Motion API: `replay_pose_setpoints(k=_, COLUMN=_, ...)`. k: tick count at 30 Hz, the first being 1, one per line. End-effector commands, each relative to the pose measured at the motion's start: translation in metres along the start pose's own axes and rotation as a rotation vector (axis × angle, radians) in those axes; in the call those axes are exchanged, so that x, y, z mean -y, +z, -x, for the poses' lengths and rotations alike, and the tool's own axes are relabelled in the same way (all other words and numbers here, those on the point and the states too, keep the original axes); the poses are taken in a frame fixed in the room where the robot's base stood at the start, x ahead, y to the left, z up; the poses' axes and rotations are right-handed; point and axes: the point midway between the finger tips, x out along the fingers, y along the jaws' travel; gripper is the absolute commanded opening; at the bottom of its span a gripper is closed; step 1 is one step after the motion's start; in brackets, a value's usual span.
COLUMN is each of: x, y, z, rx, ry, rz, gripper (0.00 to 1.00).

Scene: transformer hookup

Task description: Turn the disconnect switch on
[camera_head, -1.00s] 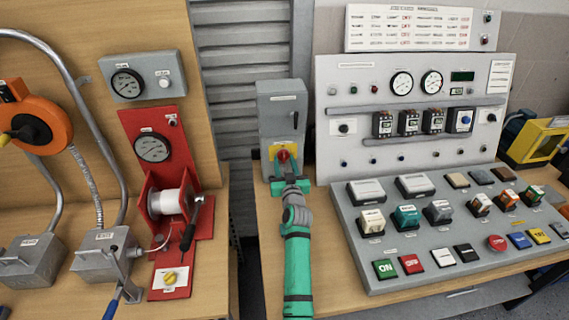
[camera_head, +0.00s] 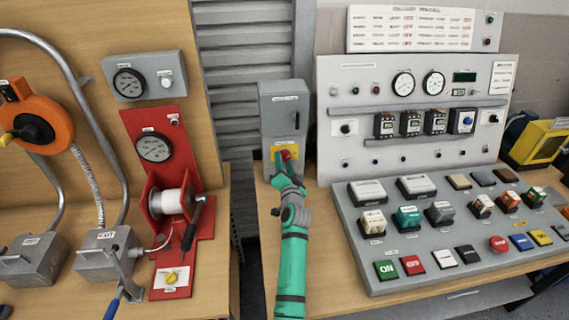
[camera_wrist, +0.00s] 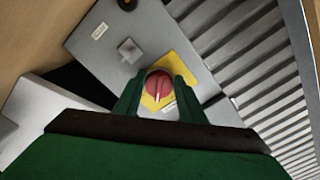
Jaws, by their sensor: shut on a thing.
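The disconnect switch is a grey upright box (camera_head: 284,108) with a yellow plate (camera_head: 272,152) and a red rotary knob (camera_head: 288,155) low on its front. In the wrist view the red knob (camera_wrist: 158,84) sits on the yellow plate (camera_wrist: 180,68), with a pale mark across it. My green gripper (camera_head: 284,168) is at the knob, and its two fingers (camera_wrist: 156,95) lie on either side of it, shut on it. In the head view my gripper partly hides the knob and plate.
A grey panel (camera_head: 408,174) with gauges and breakers stands right of the box, above a sloped console (camera_head: 400,265) of coloured buttons. A red winch stand (camera_head: 145,125) is to the left. A gap separates the two wooden benches.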

Motion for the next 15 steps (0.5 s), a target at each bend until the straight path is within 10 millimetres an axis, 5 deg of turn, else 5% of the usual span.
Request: replay_pose_setpoints(k=15, x=0.0052, y=-0.0003, z=-0.0003, rx=0.001, ry=0.000, rz=-0.471, gripper=0.14)
